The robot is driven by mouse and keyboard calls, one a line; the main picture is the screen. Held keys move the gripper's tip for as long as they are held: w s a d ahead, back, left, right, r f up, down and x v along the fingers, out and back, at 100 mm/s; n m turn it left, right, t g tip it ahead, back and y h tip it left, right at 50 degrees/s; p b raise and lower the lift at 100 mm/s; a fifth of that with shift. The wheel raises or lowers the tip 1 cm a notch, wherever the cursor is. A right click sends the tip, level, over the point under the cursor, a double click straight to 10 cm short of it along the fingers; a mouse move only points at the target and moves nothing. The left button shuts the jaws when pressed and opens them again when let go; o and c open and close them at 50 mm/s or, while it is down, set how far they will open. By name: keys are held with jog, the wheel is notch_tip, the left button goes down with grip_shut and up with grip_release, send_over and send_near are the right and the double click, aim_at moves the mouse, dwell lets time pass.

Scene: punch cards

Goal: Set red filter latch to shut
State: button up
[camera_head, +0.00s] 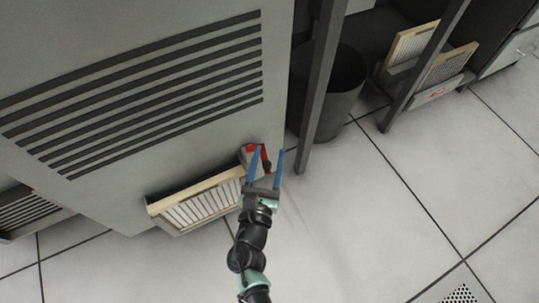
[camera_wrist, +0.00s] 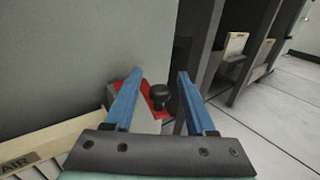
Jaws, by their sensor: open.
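The red filter latch (camera_head: 252,152) is on the lower right of the grey cabinet front, just above the end of the filter. In the wrist view the red latch (camera_wrist: 155,108) carries a round black knob (camera_wrist: 159,94). My gripper (camera_head: 268,150) has two blue fingers, spread apart and empty, in front of the latch. In the wrist view the knob shows between the fingers of my gripper (camera_wrist: 160,77), and the left finger covers part of the red plate. I cannot tell whether a finger touches it. The pleated filter (camera_head: 200,203) with a cream frame sticks out of the cabinet's bottom slot, tilted.
The grey cabinet (camera_head: 140,25) with dark vent slits fills the left. A dark upright post (camera_head: 318,90) and a dark bin (camera_head: 340,95) stand right of the latch. A rack (camera_head: 440,88) holds more filters. The tiled floor (camera_head: 400,200) is clear at right.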

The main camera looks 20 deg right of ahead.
jog(key=shift+w+d, duration=0.45)
jog(key=shift+w, duration=0.15)
grip_shut()
dwell(1.1)
